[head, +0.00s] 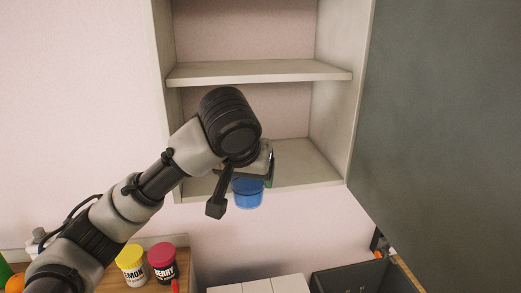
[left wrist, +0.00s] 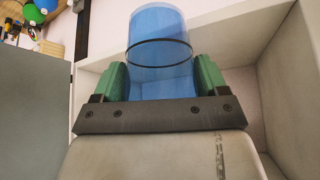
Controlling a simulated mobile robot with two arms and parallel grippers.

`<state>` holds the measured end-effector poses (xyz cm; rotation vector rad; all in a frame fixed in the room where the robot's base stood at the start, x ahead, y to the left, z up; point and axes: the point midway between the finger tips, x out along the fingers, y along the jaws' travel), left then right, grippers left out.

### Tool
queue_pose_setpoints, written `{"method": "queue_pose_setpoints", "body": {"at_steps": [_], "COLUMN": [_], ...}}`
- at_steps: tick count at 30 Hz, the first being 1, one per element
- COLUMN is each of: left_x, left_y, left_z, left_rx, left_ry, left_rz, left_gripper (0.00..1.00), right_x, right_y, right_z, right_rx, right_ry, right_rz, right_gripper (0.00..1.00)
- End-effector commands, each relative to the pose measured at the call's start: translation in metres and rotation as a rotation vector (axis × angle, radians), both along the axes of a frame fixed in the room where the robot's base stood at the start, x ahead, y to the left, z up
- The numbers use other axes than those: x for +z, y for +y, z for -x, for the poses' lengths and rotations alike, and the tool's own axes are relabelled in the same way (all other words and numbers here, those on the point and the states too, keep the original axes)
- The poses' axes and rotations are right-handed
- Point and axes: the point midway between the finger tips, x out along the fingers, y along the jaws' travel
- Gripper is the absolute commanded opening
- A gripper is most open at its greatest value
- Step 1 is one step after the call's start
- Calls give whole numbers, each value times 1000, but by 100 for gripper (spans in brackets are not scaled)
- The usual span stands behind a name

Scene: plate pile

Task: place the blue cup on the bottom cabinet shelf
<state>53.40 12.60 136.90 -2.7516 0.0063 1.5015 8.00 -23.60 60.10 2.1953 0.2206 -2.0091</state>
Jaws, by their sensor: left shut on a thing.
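My left gripper (head: 243,178) is shut on the blue cup (head: 248,194) in front of the cabinet's bottom shelf (head: 300,174). In the head view the cup hangs at the shelf's front edge, its upper part hidden by the gripper. In the left wrist view the clear blue cup (left wrist: 160,50) sits between the green finger pads of the gripper (left wrist: 160,80). I cannot tell whether the cup touches the shelf. The bottom shelf looks bare where it shows. My right gripper is not in view.
An upper shelf (head: 260,71) runs above the bottom one. A dark cabinet door (head: 445,120) stands open on the right. Below are a yellow-lidded jar (head: 131,265), a red-lidded jar (head: 163,262), white boxes (head: 262,286) and a dark bin (head: 350,278).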

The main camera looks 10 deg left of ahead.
Motion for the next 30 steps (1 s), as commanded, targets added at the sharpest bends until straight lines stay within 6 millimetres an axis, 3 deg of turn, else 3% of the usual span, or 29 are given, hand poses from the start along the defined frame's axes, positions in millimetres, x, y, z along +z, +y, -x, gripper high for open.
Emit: {"method": "queue_pose_setpoints", "body": {"at_steps": [3, 9, 16, 23, 30], "left_x": [1, 3, 1, 3, -7], "left_y": [-1, 0, 1, 1, 1], "left_z": [-33, -76, -95, -129, -126], "left_rx": [2, 1, 0, 2, 0], "left_ry": [8, 4, 2, 2, -1], "left_rz": [2, -2, -2, -3, -1], "left_gripper": [50, 50, 50, 50, 50], "right_x": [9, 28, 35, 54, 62], "right_y": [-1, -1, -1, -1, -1], "right_z": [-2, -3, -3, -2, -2], "right_rx": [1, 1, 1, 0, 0], "right_ry": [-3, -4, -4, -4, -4], "right_rz": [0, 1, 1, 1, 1], "right_gripper": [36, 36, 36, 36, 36]}}
